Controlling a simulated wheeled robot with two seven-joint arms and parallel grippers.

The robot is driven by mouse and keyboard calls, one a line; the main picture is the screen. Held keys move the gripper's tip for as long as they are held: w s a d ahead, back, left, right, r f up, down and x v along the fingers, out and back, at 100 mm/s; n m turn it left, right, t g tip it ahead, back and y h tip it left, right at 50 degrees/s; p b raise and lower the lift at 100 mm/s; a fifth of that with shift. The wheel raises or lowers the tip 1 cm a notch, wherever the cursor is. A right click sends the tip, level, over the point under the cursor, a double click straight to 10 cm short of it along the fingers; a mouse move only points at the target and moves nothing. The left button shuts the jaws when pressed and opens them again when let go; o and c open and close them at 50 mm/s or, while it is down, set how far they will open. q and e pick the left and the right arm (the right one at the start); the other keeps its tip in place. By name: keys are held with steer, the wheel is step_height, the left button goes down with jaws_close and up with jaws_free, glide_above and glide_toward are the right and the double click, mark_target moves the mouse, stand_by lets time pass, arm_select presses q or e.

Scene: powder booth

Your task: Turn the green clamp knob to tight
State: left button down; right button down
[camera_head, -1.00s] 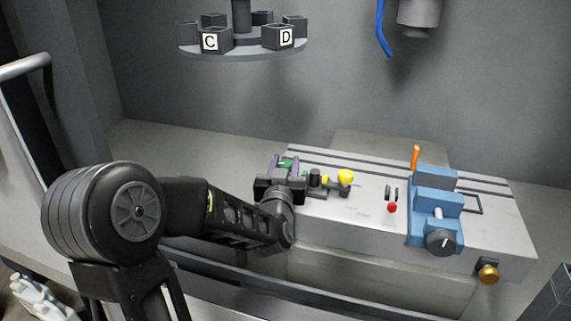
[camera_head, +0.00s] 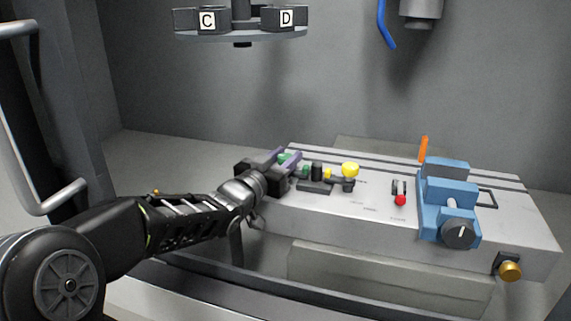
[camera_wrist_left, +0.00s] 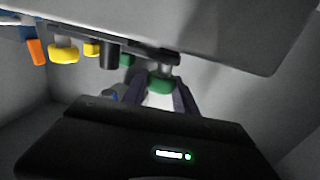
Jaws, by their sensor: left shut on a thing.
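The green clamp knob (camera_wrist_left: 159,84) sits between the purple fingers of my left gripper (camera_wrist_left: 158,97) in the left wrist view, where the picture looks upside down. In the head view my left gripper (camera_head: 286,160) reaches the left end of the grey machine table (camera_head: 385,219), its fingers pointing back and to the right. It is shut on the green knob (camera_head: 283,158), which is partly hidden by the fingers. I cannot read any tight mark at the knob. My right gripper is not in view.
Right of the gripper are a small black cylinder (camera_head: 317,170), a yellow knob (camera_head: 350,170), a red knob (camera_head: 400,200) and a blue vise (camera_head: 447,205) with an orange lever (camera_head: 423,149). A brass knob (camera_head: 510,271) is at the front right. A carousel (camera_head: 240,35) with lettered blocks hangs above.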

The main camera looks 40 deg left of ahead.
arm_select(q)
steer(key=shift+r, duration=0.15)
steer(key=c, duration=1)
jaws_free()
steer(key=shift+o, duration=0.2)
steer(key=shift+s, duration=0.1)
steer(key=shift+s+d, duration=0.15)
steer(key=shift+s, duration=1.1)
steer(key=shift+s+d, duration=0.2)
steer(key=shift+s, duration=1.1)
steer(key=shift+s+d, duration=0.15)
steer(key=shift+s, duration=1.1)
